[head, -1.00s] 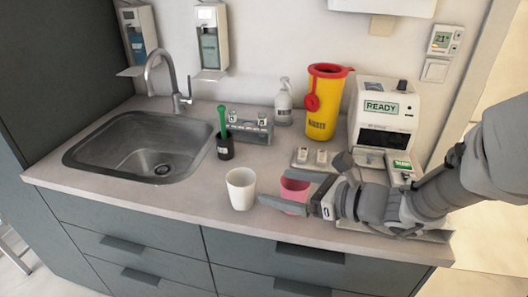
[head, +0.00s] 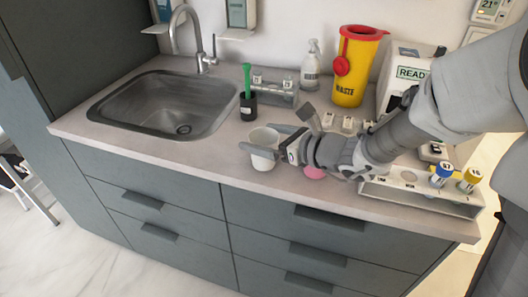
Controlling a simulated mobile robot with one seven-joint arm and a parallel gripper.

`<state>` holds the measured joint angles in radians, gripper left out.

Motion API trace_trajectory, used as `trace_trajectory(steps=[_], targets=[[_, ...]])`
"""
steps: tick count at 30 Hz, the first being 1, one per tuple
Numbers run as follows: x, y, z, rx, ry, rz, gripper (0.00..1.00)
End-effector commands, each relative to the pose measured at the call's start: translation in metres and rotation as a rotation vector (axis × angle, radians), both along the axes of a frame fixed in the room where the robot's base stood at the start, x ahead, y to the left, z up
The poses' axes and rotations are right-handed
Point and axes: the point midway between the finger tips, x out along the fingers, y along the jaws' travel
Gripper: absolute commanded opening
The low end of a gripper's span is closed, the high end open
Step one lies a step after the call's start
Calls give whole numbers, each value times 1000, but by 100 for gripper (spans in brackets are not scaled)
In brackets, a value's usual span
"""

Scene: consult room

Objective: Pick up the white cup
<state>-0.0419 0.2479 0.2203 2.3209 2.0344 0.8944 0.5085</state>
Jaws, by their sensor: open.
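The white cup (head: 263,160) stands upright on the counter near its front edge, right of the sink. My gripper (head: 257,137) points left and is open.
A pink cup (head: 314,172) is mostly hidden under my wrist. A black holder with a green item (head: 248,105), a vial rack (head: 275,92) and a yellow waste bin (head: 355,70) stand behind. A rack with capped tubes (head: 425,197) is at right. The sink (head: 165,105) is left.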

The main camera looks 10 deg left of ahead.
Motion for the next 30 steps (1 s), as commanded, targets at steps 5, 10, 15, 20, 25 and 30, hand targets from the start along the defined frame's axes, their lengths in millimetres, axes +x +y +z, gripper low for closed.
trace_trajectory(steps=[5, 10, 15, 20, 25, 30], targets=[[0, 0, 0, 0, 0, 0, 93], [0, -1, 0, -1, -1, -1, 62], [0, -1, 0, -1, -1, -1, 32], [0, -1, 1, -1, -1, -1, 27], [0, -1, 2, 0, -2, -1, 27], [0, -1, 8, 0, -4, 0, 27]])
